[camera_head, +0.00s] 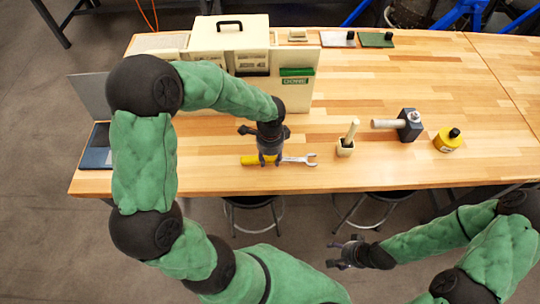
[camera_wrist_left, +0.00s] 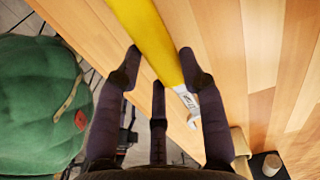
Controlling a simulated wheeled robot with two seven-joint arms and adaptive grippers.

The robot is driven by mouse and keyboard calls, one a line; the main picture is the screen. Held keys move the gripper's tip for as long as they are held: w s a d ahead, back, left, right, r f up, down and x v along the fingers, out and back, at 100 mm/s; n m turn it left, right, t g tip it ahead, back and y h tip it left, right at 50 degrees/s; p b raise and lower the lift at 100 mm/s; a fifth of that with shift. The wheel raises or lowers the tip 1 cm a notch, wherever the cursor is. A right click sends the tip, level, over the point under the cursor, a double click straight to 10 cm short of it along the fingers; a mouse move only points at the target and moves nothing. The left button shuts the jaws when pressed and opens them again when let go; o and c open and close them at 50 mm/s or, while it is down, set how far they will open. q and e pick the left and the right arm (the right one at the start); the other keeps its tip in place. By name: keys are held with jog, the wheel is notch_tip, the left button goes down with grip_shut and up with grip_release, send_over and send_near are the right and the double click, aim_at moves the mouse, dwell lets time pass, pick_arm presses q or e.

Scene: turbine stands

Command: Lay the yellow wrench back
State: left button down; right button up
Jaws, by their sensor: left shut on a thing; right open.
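The yellow wrench (camera_head: 247,160) has a yellow handle and a bare metal open end. My left gripper (camera_head: 269,161) is shut on its handle, with the metal end pointing right. In the left wrist view the yellow handle (camera_wrist_left: 148,38) runs between the fingertips (camera_wrist_left: 160,66). The wrench is low over the front part of the wooden table (camera_head: 210,175); I cannot tell whether it touches the top. Part of the handle is hidden by the fingers. My right gripper (camera_head: 342,252) is open and empty, in front of the table.
A mallet (camera_head: 408,125) and a yellow bottle (camera_head: 447,141) are further right. A cream case (camera_head: 230,35) and a panel with a green DONE sign (camera_head: 296,81) stand behind. Wood around the wrench is clear.

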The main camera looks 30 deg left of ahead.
aim_at(270, 159)
pick_arm(q)
jog(key=shift+f, duration=0.35)
jog(key=shift+f+b, duration=0.35)
jog(key=c, duration=0.7)
grip_release()
jog(key=shift+o, duration=0.4)
jog(key=shift+o, duration=0.5)
jog(key=shift+r, duration=0.1)
jog(key=shift+r+p, duration=3.05)
jog(key=shift+r, duration=0.4)
